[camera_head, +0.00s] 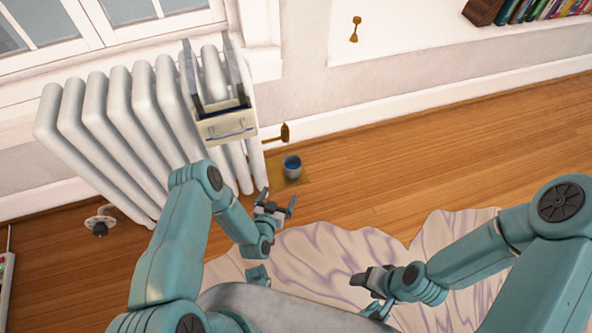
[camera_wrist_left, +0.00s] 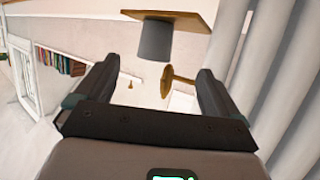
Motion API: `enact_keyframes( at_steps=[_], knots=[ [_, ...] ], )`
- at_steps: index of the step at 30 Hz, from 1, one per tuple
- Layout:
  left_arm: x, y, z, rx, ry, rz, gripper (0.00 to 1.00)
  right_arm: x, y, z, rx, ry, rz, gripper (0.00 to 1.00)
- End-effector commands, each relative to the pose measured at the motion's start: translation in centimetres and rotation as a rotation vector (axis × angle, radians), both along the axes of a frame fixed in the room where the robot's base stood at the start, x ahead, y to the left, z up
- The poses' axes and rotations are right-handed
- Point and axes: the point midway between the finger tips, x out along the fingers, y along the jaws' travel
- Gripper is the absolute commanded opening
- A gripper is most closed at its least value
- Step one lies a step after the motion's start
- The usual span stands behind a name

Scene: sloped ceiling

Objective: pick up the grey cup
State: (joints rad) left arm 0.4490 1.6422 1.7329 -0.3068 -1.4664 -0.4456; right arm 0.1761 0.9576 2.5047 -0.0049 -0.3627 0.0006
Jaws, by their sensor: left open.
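The grey cup (camera_head: 292,168) stands upright on a small brown mat (camera_head: 279,181) on the wooden floor, beside the radiator. Its inside looks bluish. In the left wrist view the picture is upside down, and the cup (camera_wrist_left: 155,42) shows beyond the fingertips against the brown mat (camera_wrist_left: 185,18). My left gripper (camera_head: 277,202) is open and empty, apart from the cup and on its near side; its fingers also frame the left wrist view (camera_wrist_left: 157,72). My right gripper (camera_head: 364,281) is over the pale cloth, well away from the cup; its jaw gap is unclear.
A white radiator (camera_head: 110,130) stands left of the cup, with a small drawer-like box (camera_head: 226,125) at its right end. A brass object (camera_head: 284,132) is just behind the cup. A crumpled pale cloth (camera_head: 330,250) covers the near floor. Bare floor lies to the cup's right.

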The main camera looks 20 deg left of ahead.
Motion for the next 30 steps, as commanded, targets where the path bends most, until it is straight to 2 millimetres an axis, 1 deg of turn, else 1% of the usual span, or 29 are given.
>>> enact_keyframes(
  at_steps=[1, 9, 12, 15, 20, 25, 27, 30],
  knots=[
    [0.8, 0.0, -0.5, 0.002, -0.004, 0.002, 0.96, 0.0, 0.0, -0.6, 0.000, 0.001, 0.000, 0.61],
    [6.9, 0.1, -2.9, 0.001, -0.005, 0.007, 0.96, 0.1, -0.1, -3.2, 0.000, -0.002, -0.004, 0.61],
    [8.5, 0.1, -3.4, 0.000, -0.003, 0.006, 0.96, 0.2, -0.2, -3.8, -0.002, -0.005, -0.009, 0.61],
    [9.5, 0.1, -3.7, 0.000, -0.001, 0.005, 0.96, 0.3, -0.3, -4.1, -0.002, -0.007, -0.013, 0.61],
    [10.5, -0.1, -4.0, -0.001, -0.001, 0.004, 0.96, 0.5, -0.4, -4.6, -0.004, -0.008, -0.018, 0.61],
    [13.2, -0.6, -4.7, -0.001, -0.004, 0.003, 0.96, 0.8, -0.7, -6.3, -0.006, -0.014, -0.031, 0.61],
    [14.0, -0.5, -5.0, -0.001, -0.003, 0.003, 0.96, 0.9, -0.8, -6.7, -0.007, -0.016, -0.035, 0.61],
    [14.7, -0.5, -5.0, -0.001, -0.001, 0.004, 0.96, 1.0, -0.9, -6.8, -0.007, -0.018, -0.039, 0.61]
  ],
)
